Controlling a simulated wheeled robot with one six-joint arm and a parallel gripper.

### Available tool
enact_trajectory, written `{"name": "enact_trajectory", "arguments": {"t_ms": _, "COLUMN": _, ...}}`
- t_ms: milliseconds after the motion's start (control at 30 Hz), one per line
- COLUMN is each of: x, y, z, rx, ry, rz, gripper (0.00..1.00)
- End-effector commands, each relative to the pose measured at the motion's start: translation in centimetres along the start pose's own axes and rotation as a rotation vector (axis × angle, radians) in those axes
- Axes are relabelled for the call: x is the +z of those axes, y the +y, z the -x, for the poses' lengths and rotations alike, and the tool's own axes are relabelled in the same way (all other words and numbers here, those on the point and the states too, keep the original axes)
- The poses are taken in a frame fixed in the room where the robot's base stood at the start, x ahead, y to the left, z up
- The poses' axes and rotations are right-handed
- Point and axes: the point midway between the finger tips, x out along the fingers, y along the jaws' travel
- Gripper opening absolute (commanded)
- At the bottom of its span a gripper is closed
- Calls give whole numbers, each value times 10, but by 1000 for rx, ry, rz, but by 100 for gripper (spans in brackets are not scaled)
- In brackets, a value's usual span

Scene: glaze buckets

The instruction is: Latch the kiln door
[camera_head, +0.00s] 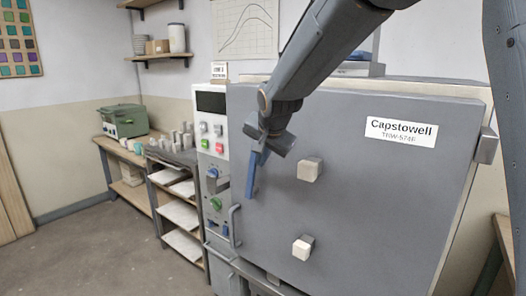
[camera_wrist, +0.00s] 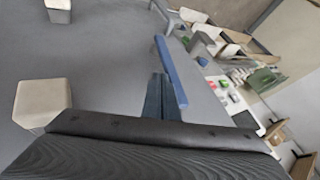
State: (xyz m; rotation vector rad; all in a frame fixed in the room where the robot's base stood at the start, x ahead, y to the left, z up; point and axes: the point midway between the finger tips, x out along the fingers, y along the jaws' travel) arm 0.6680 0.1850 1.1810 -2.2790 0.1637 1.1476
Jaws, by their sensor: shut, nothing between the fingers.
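The kiln door (camera_head: 350,230) is a large grey panel with a "Capstowell" label. It looks closed or nearly so; a small gap cannot be judged. A blue lever (camera_head: 251,182) stands near the door's left edge, slanting down and left. It also shows in the wrist view (camera_wrist: 171,72). My gripper (camera_head: 260,155) is shut and empty, close beside the lever's upper part. Its dark fingers (camera_wrist: 160,97) lie beside the blue lever in the wrist view; whether they touch it is unclear. A grey bracket (camera_head: 223,185) sits left of the door edge.
A grey pull handle (camera_head: 235,226) is below the lever. Two pale blocks (camera_head: 310,170) (camera_head: 303,247) jut from the door. The control panel (camera_head: 212,130) with buttons is to the left. A shelf rack (camera_head: 178,215) and a bench with a green box (camera_head: 123,120) stand farther left.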

Motion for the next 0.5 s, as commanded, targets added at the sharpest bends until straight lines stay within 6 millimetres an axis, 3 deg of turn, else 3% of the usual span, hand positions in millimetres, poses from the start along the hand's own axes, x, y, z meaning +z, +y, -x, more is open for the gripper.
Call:
{"name": "enact_trajectory", "arguments": {"t_ms": 200, "x": 0, "y": 0, "z": -31, "rx": 2, "ry": -1, "rz": -1, "gripper": 0}}
{"name": "enact_trajectory", "arguments": {"t_ms": 500, "x": 0, "y": 1, "z": -50, "rx": 1, "ry": 0, "rz": 0, "gripper": 0}}
